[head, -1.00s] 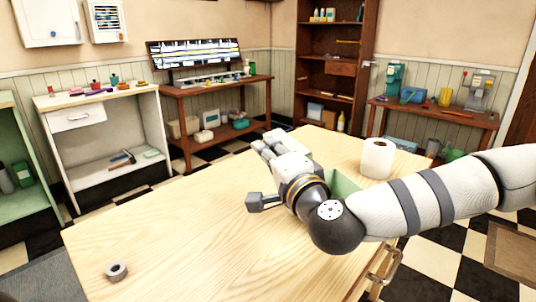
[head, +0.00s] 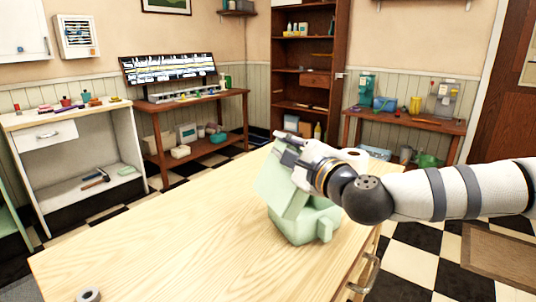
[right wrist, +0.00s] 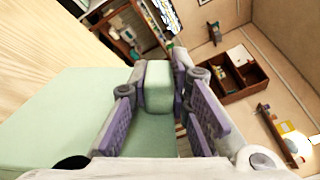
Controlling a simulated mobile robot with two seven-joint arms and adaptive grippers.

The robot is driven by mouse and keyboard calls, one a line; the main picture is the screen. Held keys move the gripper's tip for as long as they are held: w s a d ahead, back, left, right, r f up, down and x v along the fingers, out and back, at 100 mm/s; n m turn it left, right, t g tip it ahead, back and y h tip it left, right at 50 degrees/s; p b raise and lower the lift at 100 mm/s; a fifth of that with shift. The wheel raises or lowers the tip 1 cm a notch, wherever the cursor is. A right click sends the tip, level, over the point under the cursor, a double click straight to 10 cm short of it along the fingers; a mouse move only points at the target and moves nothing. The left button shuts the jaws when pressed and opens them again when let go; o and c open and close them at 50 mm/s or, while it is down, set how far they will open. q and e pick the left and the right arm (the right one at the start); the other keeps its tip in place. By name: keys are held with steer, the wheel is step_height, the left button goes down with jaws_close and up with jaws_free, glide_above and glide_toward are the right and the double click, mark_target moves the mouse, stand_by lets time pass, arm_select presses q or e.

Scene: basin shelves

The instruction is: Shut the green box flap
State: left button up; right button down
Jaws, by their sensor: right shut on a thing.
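The pale green box (head: 303,226) stands on the light wooden table, right of its middle. Its green flap (head: 279,186) is raised and tilted, with the box's opening partly covered from view. My right gripper (head: 287,145) is at the flap's upper edge. In the right wrist view, its fingers close on a green tab (right wrist: 158,84) of the flap, whose broad face (right wrist: 75,110) fills the lower left.
A white paper roll (head: 353,157) shows partly behind my right gripper. The table's left half is bare. A metal handle (head: 366,275) juts out at its front right.

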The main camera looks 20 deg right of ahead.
arm_select(q)
steer(key=s+f+g+b, duration=0.2)
steer(key=s+f+b, duration=0.5)
steer(key=f+b, duration=0.5)
steer(key=shift+s+g+b, duration=0.15)
steer(key=shift+g+b, duration=0.25)
steer(key=shift+b, duration=0.15)
arm_select(e)
steer(key=w+d+f+m, duration=0.1)
steer(key=d+f+m, duration=0.7)
steer(key=d+m, duration=0.3)
steer(key=shift+w+d+m, duration=0.25)
steer(key=shift+w+m, duration=0.05)
steer(key=shift+m, duration=0.3)
arm_select(q)
steer(key=shift+f, duration=0.1)
arm_select(e)
steer(key=c, duration=1.5)
jaws_free()
steer(key=s, duration=0.4)
steer(key=s+d, duration=0.1)
steer(key=s, duration=0.7)
steer(key=shift+d, duration=0.35)
